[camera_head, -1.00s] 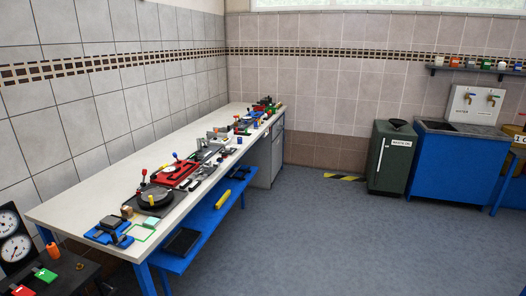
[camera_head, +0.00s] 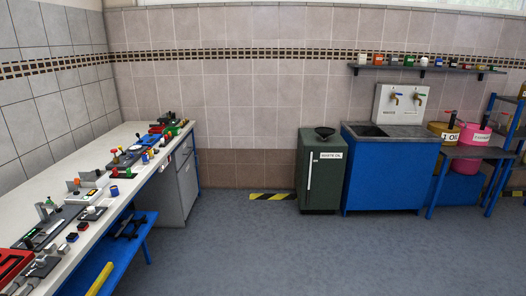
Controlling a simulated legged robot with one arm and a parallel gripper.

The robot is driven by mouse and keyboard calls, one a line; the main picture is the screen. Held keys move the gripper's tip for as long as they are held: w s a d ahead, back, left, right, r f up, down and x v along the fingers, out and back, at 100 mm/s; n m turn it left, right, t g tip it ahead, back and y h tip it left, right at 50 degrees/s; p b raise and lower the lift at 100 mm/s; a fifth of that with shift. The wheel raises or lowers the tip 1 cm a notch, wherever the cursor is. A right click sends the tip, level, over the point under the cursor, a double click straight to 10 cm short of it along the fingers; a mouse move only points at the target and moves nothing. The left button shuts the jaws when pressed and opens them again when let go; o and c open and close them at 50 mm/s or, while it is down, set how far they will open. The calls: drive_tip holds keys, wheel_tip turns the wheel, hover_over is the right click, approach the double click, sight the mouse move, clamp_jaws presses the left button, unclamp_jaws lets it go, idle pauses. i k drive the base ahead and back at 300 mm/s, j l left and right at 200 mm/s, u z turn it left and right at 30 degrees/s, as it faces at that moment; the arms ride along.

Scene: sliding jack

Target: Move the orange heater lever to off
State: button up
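I cannot make out an orange heater lever in the present view. Many small red, blue, yellow and green parts on the long workbench (camera_head: 60,205) at left are too small to tell apart. A dark green cabinet (camera_head: 320,185) labelled "waste oil" stands by the back wall with a pale upright bar on its front. My gripper is not in view.
A blue sink unit (camera_head: 385,175) stands right of the green cabinet. A yellow drum (camera_head: 441,133) and a pink drum (camera_head: 474,136) sit on a rack at right. A shelf (camera_head: 425,69) holds several small items. The grey floor (camera_head: 270,250) is clear.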

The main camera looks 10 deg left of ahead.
sight(77, 182)
drive_tip(key=i+u, duration=0.2)
drive_tip(key=i, duration=0.25)
drive_tip(key=i+l+u, duration=0.25)
drive_tip(key=i, duration=0.2)
drive_tip(key=i+l+u, duration=0.2)
drive_tip(key=i, duration=0.25)
drive_tip(key=i+l+u, duration=0.2)
drive_tip(key=i, duration=0.2)
drive_tip(key=i+l+u, duration=0.25)
drive_tip(key=u, duration=0.25)
drive_tip(key=i+l+u, duration=0.3)
drive_tip(key=u, duration=0.15)
drive_tip(key=i+l+u, duration=0.15)
drive_tip(key=l+u, duration=1.35)
drive_tip(key=l, duration=0.4)
drive_tip(key=i+z, duration=0.45)
drive_tip(key=i, duration=2.3)
